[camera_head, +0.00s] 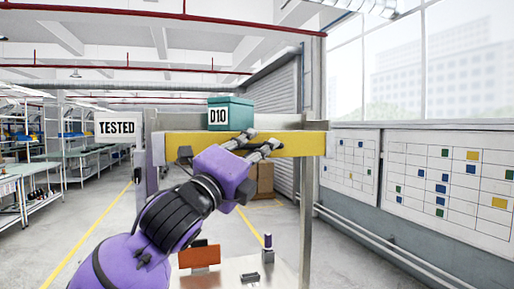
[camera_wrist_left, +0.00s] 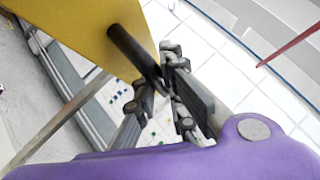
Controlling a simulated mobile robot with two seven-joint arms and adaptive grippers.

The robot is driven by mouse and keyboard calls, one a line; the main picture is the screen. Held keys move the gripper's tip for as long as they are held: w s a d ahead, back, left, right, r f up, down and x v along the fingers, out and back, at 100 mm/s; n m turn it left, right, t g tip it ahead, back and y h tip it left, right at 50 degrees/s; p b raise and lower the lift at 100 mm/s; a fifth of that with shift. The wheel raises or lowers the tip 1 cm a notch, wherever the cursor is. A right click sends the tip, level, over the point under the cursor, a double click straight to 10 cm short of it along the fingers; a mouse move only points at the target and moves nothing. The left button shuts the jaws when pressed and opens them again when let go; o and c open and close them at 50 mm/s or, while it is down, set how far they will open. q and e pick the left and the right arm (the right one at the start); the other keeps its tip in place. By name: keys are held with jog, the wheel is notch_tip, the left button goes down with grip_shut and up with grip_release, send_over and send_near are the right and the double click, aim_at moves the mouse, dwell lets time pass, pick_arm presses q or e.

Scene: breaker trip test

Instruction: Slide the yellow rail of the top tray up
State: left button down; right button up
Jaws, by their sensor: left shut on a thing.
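The yellow rail (camera_head: 300,142) of the top tray runs level across the middle of the head view, between two grey posts. The exact contact is partly hidden by the fingers. My right gripper is not in view.
A teal box (camera_head: 238,113) marked D10 stands above the rail. A white TESTED sign (camera_head: 115,128) is at the left. Below, a light surface (camera_head: 228,270) holds an orange-brown piece (camera_head: 199,257) and small dark parts. Wall charts (camera_head: 450,185) hang at the right.

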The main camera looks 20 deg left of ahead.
pick_arm(q)
notch_tip(320, 180, up, 5)
jog(key=shift+r, duration=0.1)
jog(key=shift+s+a+r, duration=0.1)
jog(key=shift+r, duration=0.15)
jog(key=c, duration=1.8)
grip_release()
jog(key=shift+f, duration=0.1)
jog(key=shift+f, duration=0.1)
jog(key=v, duration=0.7)
jog(key=shift+s, duration=0.15)
